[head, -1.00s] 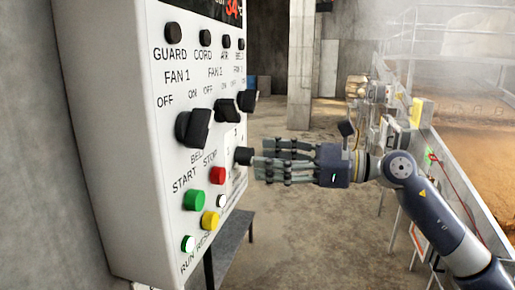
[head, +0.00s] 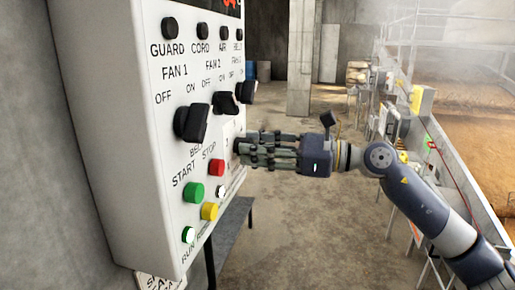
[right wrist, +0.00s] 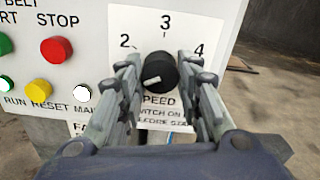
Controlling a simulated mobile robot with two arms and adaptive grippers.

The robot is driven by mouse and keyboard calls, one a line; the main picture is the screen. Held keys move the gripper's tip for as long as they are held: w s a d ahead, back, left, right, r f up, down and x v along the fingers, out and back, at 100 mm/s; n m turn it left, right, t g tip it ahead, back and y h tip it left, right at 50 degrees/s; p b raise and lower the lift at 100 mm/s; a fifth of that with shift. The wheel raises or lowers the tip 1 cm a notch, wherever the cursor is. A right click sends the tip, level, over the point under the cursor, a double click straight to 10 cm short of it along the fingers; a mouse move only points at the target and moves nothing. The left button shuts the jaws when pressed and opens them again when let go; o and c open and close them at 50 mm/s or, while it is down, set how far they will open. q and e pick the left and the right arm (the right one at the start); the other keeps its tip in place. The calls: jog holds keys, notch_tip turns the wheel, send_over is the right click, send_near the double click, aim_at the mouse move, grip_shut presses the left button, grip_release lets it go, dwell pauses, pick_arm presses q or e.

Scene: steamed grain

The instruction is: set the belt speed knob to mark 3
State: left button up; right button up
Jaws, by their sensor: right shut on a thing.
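The black belt speed knob (right wrist: 158,72) sits on a white dial plate (right wrist: 172,27) marked 2, 3 and 4 in the right wrist view. Its white pointer line lies toward the lower left, below mark 2, away from mark 3 at the top. My right gripper (right wrist: 161,66) has one finger on each side of the knob and is shut on it. In the head view the right gripper (head: 240,146) reaches the panel from the right, and its fingers hide the knob. My left gripper is not in view.
The white control panel (head: 110,130) carries a green button (head: 194,192), a red button (head: 216,167) and a yellow button (head: 209,211) left of the knob. Black fan knobs (head: 191,123) stick out above the gripper. A grey bench (head: 232,228) stands below.

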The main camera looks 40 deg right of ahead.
jog(key=shift+m, duration=0.3)
jog(key=shift+m+p, duration=4.3)
jog(key=shift+m, duration=7.4)
jog(key=o, duration=1.1)
jog(key=shift+d, duration=0.1)
